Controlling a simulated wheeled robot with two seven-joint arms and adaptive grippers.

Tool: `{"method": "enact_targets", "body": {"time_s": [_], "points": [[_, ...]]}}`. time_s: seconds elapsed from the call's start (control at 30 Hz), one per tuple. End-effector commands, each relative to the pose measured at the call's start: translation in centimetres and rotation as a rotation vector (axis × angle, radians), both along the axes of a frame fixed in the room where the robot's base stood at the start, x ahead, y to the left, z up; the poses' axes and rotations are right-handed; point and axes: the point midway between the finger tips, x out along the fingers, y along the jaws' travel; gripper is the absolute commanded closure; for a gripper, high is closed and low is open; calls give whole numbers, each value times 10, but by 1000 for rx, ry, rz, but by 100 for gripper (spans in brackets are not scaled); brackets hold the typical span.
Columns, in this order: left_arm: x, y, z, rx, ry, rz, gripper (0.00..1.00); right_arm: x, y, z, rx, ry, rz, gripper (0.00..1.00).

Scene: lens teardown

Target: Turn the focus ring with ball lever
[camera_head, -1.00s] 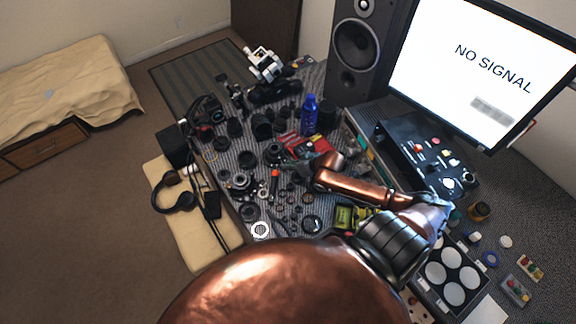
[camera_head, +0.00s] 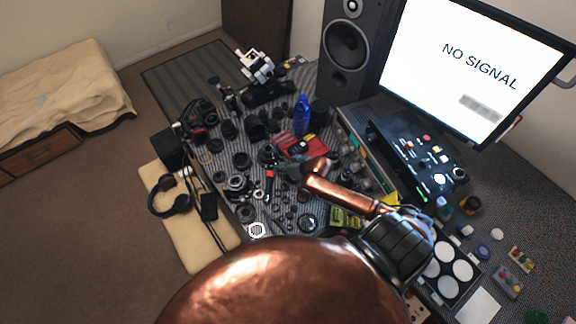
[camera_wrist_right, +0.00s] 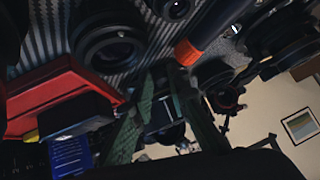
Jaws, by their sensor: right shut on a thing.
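My right gripper (camera_head: 287,173) reaches over the middle of the crowded striped bench, close to a black lens (camera_head: 267,155). In the right wrist view my right gripper (camera_wrist_right: 165,120) has its two dark green fingers around a small dark part (camera_wrist_right: 160,113). That part is shadowed, and I cannot tell whether it is the ball lever. The focus ring cannot be clearly picked out among the many black lens parts. A large dark lens barrel (camera_wrist_right: 108,50) faces the right wrist camera beside the fingers. My left gripper is not in view.
A red box (camera_head: 302,147) and a blue bottle (camera_head: 302,115) stand close behind the gripper. An orange-tipped tool (camera_wrist_right: 187,52) lies near the fingers. Loose rings and lenses crowd the bench. A control panel (camera_head: 408,150) and monitor (camera_head: 475,65) stand at the right.

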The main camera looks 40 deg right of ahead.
Motion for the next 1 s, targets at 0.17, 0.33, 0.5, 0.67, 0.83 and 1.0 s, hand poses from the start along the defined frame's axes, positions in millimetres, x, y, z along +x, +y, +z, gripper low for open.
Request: {"method": "enact_targets", "body": {"time_s": [0.17,0.33,0.5,0.67,0.83,1.0], "points": [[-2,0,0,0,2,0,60,1,1,0,0,1,0,100],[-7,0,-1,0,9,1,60,1,1,0,0,1,2,79],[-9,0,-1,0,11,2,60,0,0,0,1,0,-1,68],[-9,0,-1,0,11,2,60,0,0,0,1,0,-1,67],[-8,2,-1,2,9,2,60,-2,0,2,0,0,0,67],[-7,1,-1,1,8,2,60,-17,-4,16,0,0,0,67]]}}
